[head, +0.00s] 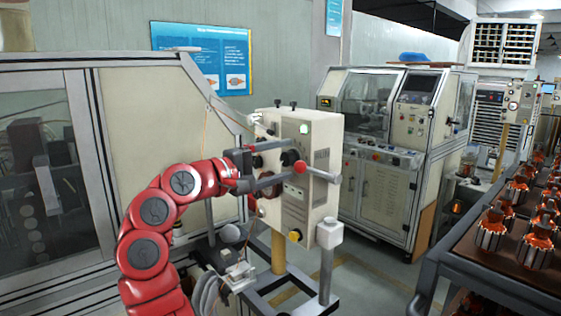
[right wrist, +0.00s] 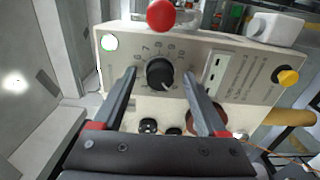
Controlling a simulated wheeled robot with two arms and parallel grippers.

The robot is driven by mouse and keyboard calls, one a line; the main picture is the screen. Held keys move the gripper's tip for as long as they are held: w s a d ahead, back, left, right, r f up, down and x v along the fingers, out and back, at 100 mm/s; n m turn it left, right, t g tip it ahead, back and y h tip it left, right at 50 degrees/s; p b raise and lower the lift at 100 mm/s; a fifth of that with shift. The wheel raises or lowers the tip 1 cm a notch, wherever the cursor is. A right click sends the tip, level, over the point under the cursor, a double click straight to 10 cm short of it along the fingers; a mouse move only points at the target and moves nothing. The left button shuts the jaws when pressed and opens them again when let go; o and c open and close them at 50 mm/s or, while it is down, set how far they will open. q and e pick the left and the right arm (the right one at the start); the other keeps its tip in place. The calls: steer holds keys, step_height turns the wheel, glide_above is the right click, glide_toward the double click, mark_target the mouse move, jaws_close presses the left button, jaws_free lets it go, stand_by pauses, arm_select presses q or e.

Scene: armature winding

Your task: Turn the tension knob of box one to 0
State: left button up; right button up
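The tension box (head: 318,200) is a beige box on a stand in the middle of the head view. Its black tension knob (right wrist: 160,74) sits on a numbered dial in the right wrist view. A white pointer mark seems to face the lower right of the knob; its number is too small to read. My right gripper (head: 282,163) is open in front of the box face. In the right wrist view its two fingers (right wrist: 159,80) lie on either side of the knob, with visible gaps. I cannot tell how deep the fingertips reach. My left gripper is not in view.
A red ball-ended lever (head: 300,167) sticks out beside the knob. A yellow knob (right wrist: 288,77) and a white block (right wrist: 275,28) are at the box's edge. A machine cabinet (head: 170,130) stands behind my arm. A rack of copper-wound armatures (head: 490,235) is at right.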

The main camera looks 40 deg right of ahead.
steer(key=s+a+b, duration=0.1)
steer(key=a+b, duration=0.1)
steer(key=a, duration=1.5)
steer(key=shift+s+a, duration=0.15)
steer(key=shift+s, duration=0.1)
